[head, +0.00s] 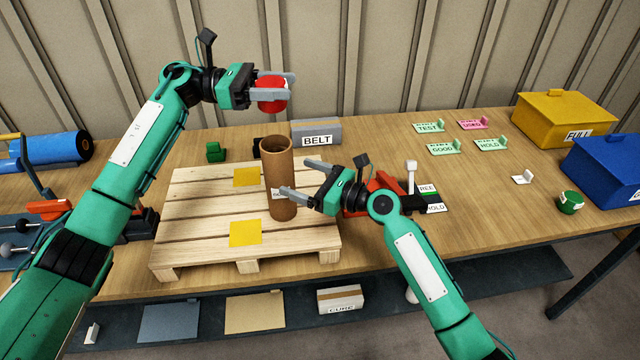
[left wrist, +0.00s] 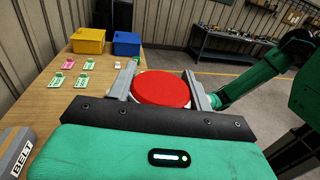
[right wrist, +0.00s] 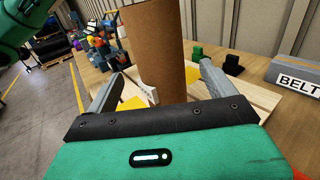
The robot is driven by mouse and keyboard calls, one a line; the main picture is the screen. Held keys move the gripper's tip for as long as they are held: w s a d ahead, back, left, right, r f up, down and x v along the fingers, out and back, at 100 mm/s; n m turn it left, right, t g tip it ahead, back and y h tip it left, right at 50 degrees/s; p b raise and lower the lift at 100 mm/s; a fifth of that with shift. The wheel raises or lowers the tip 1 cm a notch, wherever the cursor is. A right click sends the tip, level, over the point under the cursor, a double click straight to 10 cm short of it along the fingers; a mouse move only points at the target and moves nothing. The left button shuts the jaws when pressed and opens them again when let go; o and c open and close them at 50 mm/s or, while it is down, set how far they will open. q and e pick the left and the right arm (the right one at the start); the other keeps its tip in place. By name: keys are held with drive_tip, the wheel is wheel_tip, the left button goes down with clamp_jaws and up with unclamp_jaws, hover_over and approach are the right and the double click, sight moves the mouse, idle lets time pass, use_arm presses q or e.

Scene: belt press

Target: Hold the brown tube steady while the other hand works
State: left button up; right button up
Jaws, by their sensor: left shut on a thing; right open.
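The brown tube (head: 279,160) stands upright on the wooden pallet (head: 200,200). My right gripper (head: 296,178) is open, with its fingers either side of the tube's lower part; the tube also shows between those fingers in the right wrist view (right wrist: 158,45). I cannot tell whether either finger touches it. My left gripper (head: 283,87) is shut on a round red object (head: 272,95), held in the air above and behind the tube. Its flat red top shows in the left wrist view (left wrist: 161,89). A white label on the tube is partly hidden by a right finger.
Two yellow squares (head: 245,234) lie on the pallet. A grey BELT box (head: 316,132) stands behind it. Green and pink cards (head: 444,147), a yellow FULL bin (head: 564,118), a blue bin (head: 605,168) and a green round object (head: 570,202) are at the right.

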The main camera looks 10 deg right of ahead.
sight(279, 170)
drive_tip(key=x, duration=0.7)
drive_tip(key=shift+d, duration=0.1)
drive_tip(key=c, duration=1.3)
